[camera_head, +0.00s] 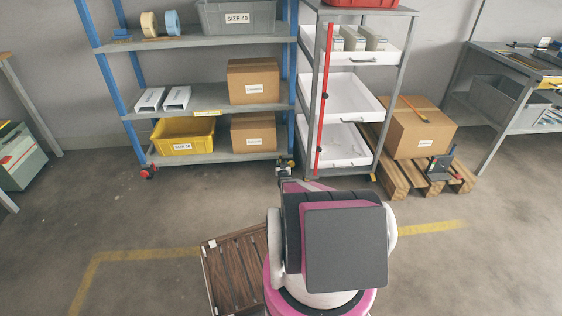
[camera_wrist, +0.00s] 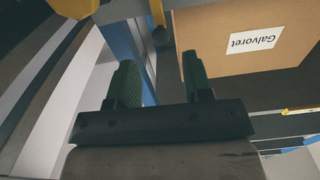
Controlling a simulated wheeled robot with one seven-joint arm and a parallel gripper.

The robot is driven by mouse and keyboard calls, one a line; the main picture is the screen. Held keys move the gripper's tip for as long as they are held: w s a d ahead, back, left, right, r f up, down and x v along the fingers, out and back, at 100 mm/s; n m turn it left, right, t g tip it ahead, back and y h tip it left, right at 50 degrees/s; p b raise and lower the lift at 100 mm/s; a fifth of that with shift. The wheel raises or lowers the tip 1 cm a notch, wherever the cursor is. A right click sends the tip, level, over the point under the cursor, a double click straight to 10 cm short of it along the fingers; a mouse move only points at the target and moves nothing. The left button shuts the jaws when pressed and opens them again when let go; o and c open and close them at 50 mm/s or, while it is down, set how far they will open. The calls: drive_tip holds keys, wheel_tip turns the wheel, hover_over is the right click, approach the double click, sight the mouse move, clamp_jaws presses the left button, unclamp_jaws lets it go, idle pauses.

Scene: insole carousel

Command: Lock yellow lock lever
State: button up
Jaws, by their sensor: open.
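My gripper (camera_wrist: 158,85) is open in the wrist view, its two green-black fingers apart with nothing between them. Beyond them stands a blue shelf post (camera_wrist: 126,42). A narrow yellow piece (camera_wrist: 156,12), with a dark round knob below it in the picture, is beside the post and looks like the lock lever. It is apart from the fingertips. A larger yellow part (camera_wrist: 74,6) is cut off at the top left; I cannot tell what it is. In the head view my gripper (camera_head: 285,168) is small, at the foot of the shelf's right post, and the lever cannot be made out.
A cardboard box (camera_wrist: 240,40) is close right of the fingers. The blue-post shelf (camera_head: 215,105) stands left of a grey cart with white drawers (camera_head: 345,143) and a red vertical bar (camera_head: 323,100). A pallet (camera_head: 405,180) lies at right.

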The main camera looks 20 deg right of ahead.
drive_tip(key=v, duration=0.4)
drive_tip(key=shift+s, duration=0.15)
drive_tip(key=s+a+r+n+g+y, duration=0.15)
drive_tip(key=s+a+r+g, duration=0.35)
drive_tip(key=a+r, duration=0.55)
drive_tip(key=s+a+r+g+y, duration=0.2)
drive_tip(key=s+a+r+g, duration=0.2)
drive_tip(key=s+a+r, duration=0.65)
drive_tip(key=s+a+r+n+g, duration=0.1)
drive_tip(key=s+a+r+g, duration=0.3)
drive_tip(key=s+r, duration=0.6)
drive_tip(key=s+a+r+n+g+y, duration=0.1)
drive_tip(key=s+a+r+g, duration=0.3)
drive_tip(key=s+r, duration=0.7)
drive_tip(key=s+a, duration=0.2)
drive_tip(key=s, duration=0.3)
drive_tip(key=shift+a, duration=0.25)
drive_tip(key=shift+s+y, duration=0.1)
drive_tip(key=shift+y, duration=0.15)
